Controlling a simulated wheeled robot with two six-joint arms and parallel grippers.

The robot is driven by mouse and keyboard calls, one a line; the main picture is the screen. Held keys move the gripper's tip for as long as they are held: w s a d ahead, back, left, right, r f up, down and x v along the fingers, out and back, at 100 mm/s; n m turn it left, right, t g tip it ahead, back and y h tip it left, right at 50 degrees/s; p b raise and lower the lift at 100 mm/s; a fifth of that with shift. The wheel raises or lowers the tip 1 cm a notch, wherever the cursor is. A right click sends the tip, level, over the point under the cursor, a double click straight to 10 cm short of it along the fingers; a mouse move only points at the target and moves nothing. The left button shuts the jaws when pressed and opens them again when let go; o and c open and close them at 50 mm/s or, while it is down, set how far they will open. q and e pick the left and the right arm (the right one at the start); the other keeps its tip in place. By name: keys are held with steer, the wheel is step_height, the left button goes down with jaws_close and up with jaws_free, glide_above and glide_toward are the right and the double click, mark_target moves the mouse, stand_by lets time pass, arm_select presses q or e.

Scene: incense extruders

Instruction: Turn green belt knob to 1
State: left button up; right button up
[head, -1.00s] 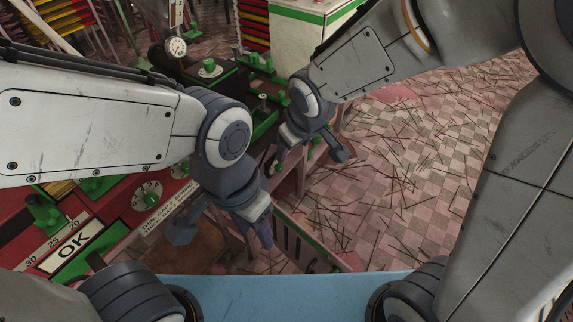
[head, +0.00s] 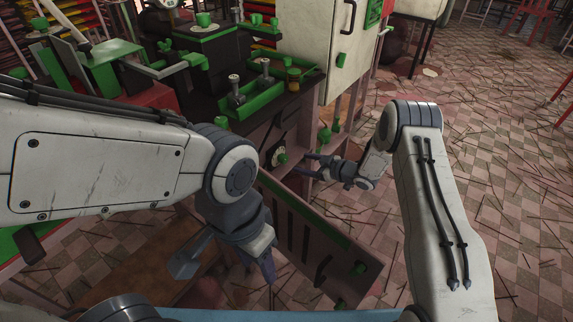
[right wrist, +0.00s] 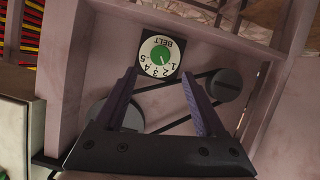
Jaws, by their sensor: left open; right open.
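The green belt knob (right wrist: 160,55) sits on a square black plate with a white dial reading BELT and the numbers 1 to 5, upside down in the right wrist view. A light mark on the knob points toward the 1 side, but I cannot tell the exact setting. In the head view the knob (head: 281,158) is on the pinkish machine front. My right gripper (right wrist: 166,92) is open, its fingers pointing at the dial, apart from the knob. It also shows in the head view (head: 305,166). My left gripper (head: 225,272) is open and empty at lower centre-left.
A belt runs over a grey pulley (right wrist: 226,84) beside the dial. A hinged panel with a green edge (head: 310,240) hangs open below the knob. A white cabinet (head: 345,40) stands behind. The floor at right is littered with thin sticks.

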mark_target(286, 160)
steer(key=b+x, duration=0.2)
steer(key=x, duration=0.5)
steer(key=shift+w+a+f, duration=0.1)
steer(key=shift+a+f, duration=0.1)
steer(key=shift+w+a+f, duration=0.15)
steer(key=shift+w+a, duration=0.25)
steer(key=shift+a, duration=0.05)
jaws_close()
